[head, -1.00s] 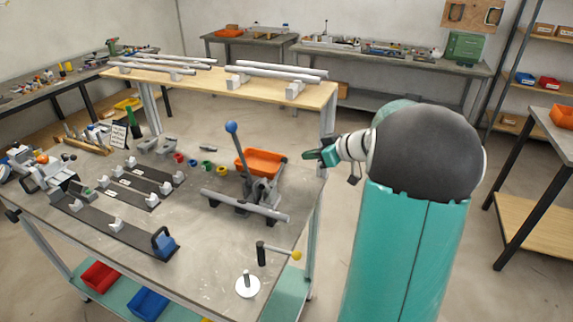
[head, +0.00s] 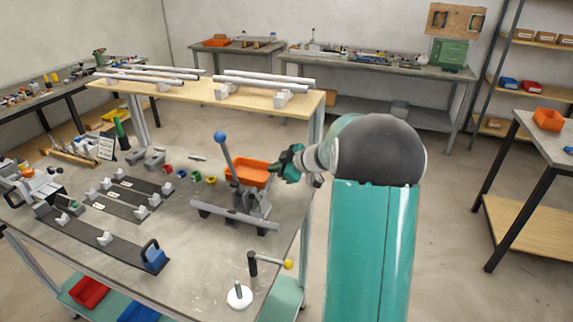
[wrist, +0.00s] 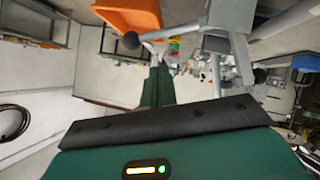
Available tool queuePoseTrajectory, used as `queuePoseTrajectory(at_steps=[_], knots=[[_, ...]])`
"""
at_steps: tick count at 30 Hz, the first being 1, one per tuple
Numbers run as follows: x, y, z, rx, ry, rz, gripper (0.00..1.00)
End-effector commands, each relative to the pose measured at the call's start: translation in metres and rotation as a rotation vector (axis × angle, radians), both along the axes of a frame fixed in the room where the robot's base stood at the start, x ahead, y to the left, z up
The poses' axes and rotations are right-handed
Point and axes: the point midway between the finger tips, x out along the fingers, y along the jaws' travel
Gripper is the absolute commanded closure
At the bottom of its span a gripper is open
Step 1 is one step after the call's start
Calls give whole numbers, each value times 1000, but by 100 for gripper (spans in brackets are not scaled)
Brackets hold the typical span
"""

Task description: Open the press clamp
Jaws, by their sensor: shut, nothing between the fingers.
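A grey clamp (head: 247,203) with a long lever ending in a blue ball knob (head: 220,137) stands near the right side of the workbench (head: 185,240). The lever is upright, leaning slightly left, and a grey bar (head: 235,215) lies across the clamp's front. My gripper (head: 282,174) is beside the orange bin's right end, to the right of the clamp and apart from the knob. In the wrist view, its dark green fingers (wrist: 158,85) are together and hold nothing.
The orange bin (head: 255,172) stands behind the clamp and shows in the wrist view (wrist: 130,16). A black post with a yellow knob (head: 288,264) and a white disc with a pin (head: 239,296) are at the front. Rails on a wooden shelf (head: 185,97) lie behind.

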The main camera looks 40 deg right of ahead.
Motion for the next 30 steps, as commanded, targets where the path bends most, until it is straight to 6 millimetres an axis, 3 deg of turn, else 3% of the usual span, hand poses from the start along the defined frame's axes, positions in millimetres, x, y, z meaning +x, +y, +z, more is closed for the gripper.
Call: queuePoseTrajectory(at_steps=[1, 6, 19, 30], knots=[[2, -4, -10, 3, 4, -4, 100], [8, -7, -26, 1, 2, -3, 100], [10, -8, -30, 4, 4, -3, 100], [16, -15, -48, 63, 46, -4, 100]])
